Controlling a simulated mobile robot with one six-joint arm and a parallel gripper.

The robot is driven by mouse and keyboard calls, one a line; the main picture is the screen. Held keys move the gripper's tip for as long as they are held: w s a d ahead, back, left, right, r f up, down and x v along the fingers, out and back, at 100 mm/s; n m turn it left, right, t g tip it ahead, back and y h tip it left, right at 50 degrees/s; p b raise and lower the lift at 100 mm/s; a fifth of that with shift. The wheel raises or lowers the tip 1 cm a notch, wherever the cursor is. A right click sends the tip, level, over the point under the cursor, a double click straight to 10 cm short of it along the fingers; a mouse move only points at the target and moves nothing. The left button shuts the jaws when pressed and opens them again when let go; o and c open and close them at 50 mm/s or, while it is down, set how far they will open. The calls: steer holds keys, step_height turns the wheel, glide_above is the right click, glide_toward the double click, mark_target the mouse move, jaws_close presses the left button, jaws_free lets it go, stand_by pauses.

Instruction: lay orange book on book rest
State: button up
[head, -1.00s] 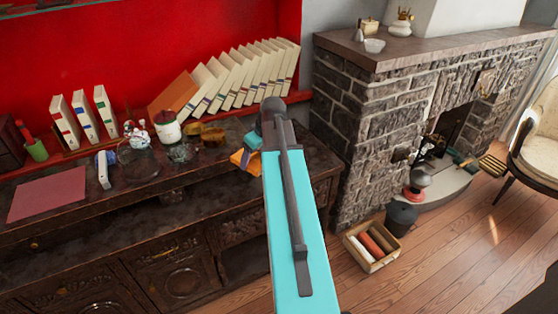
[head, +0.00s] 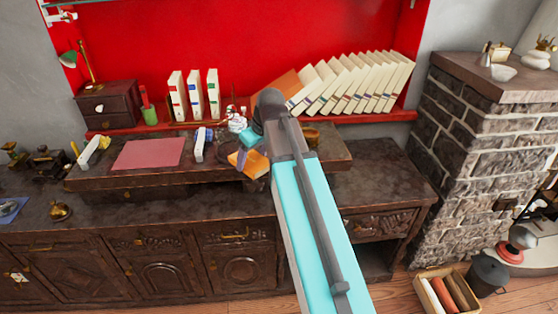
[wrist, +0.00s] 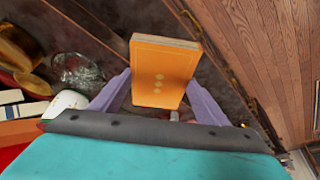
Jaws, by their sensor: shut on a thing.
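A small orange book (wrist: 160,75) with pale dots on its cover is between the two purple fingers of my gripper (wrist: 157,98) in the wrist view. The gripper is shut on it. In the head view the book (head: 256,164) shows partly behind my arm, held over the front part of the dark wooden desk. A flat pink-red panel (head: 148,153) lies on the raised desk top, left of the book; it may be the book rest, but I cannot tell for sure.
Leaning pale books (head: 350,82) and an orange volume (head: 287,84) stand on the red-backed shelf. Three upright books (head: 195,95), a green cup (head: 150,115) and a small white-and-blue object (head: 200,145) are near the panel. A fireplace (head: 470,150) stands right.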

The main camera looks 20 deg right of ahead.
steer(key=s+a+r+m+h+b, duration=0.1)
steer(key=a+r+m, duration=0.1)
steer(key=a, duration=0.7)
steer(key=shift+s+a+m, duration=0.15)
steer(key=shift+m, duration=0.75)
